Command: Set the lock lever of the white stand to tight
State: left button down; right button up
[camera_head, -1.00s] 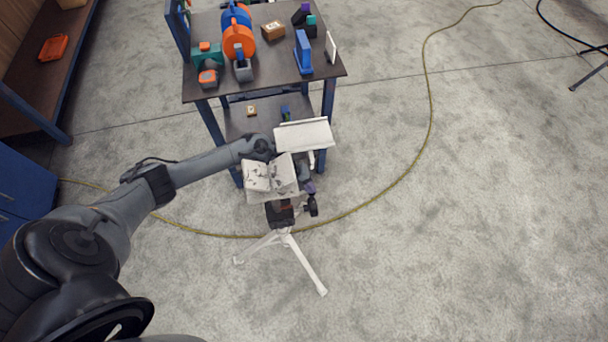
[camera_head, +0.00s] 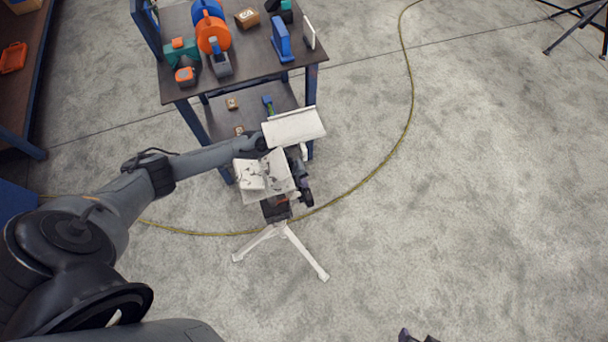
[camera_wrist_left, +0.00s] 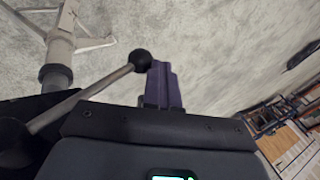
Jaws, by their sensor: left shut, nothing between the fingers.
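The white stand (camera_head: 283,233) is a tripod on the floor, holding an open white booklet-like panel (camera_head: 265,176). Its lock lever (camera_wrist_left: 85,95) is a metal rod with a black ball knob, slanting up to the right in the left wrist view. My left gripper (camera_wrist_left: 163,80) has purple fingers shut together with nothing between them, just right of the knob; I cannot tell whether they touch it. In the head view my left gripper (camera_head: 304,190) is beside the stand's head, partly hidden by the panels. A dark tip at the bottom edge may belong to my right gripper.
A dark table (camera_head: 240,72) with coloured parts and a lower shelf stands just behind the stand. A yellow cable (camera_head: 365,178) curves across the floor. A workbench is at the upper left. The floor to the right is mostly clear.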

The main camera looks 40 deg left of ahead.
pick_arm(q)
jog(key=shift+s+a+f, duration=0.2)
jog(key=shift+r, duration=0.1)
jog(key=shift+r, duration=0.3)
jog(key=s+a+p, duration=0.1)
jog(key=s+a, duration=0.6)
jog(key=a, duration=0.2)
jog(key=shift+a+r, duration=0.3)
jog(key=shift+s, duration=0.1)
